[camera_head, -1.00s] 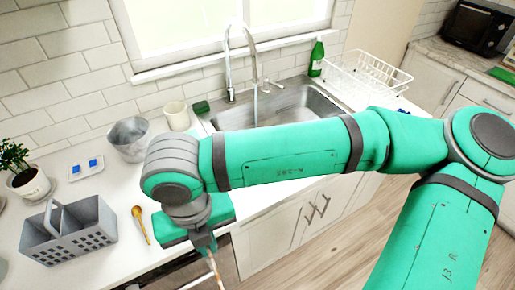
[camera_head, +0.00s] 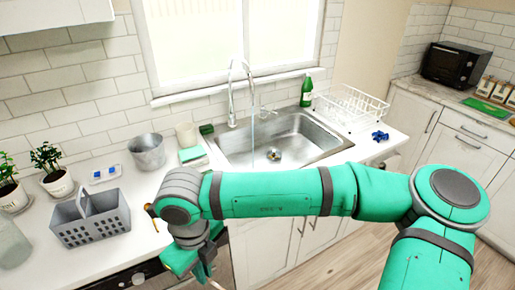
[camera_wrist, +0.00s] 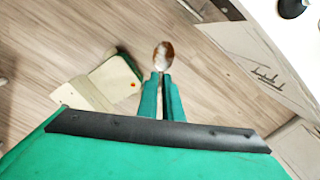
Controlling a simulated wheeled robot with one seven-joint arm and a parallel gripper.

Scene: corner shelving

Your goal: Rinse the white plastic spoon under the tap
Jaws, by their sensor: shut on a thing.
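My gripper (camera_wrist: 162,92) is shut on the spoon (camera_wrist: 163,54), whose pale bowl with a brown stain sticks out past the fingertips in the wrist view. In the head view, my gripper (camera_head: 206,270) is low in front of the counter's front edge, and little of the spoon shows there. The tap (camera_head: 232,95) stands behind the steel sink (camera_head: 225,145). A thin stream of water (camera_head: 253,140) falls into the basin. My gripper is to the left of the sink and in front of it, well apart from the water.
Wooden floor (camera_wrist: 60,45) lies below my gripper.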

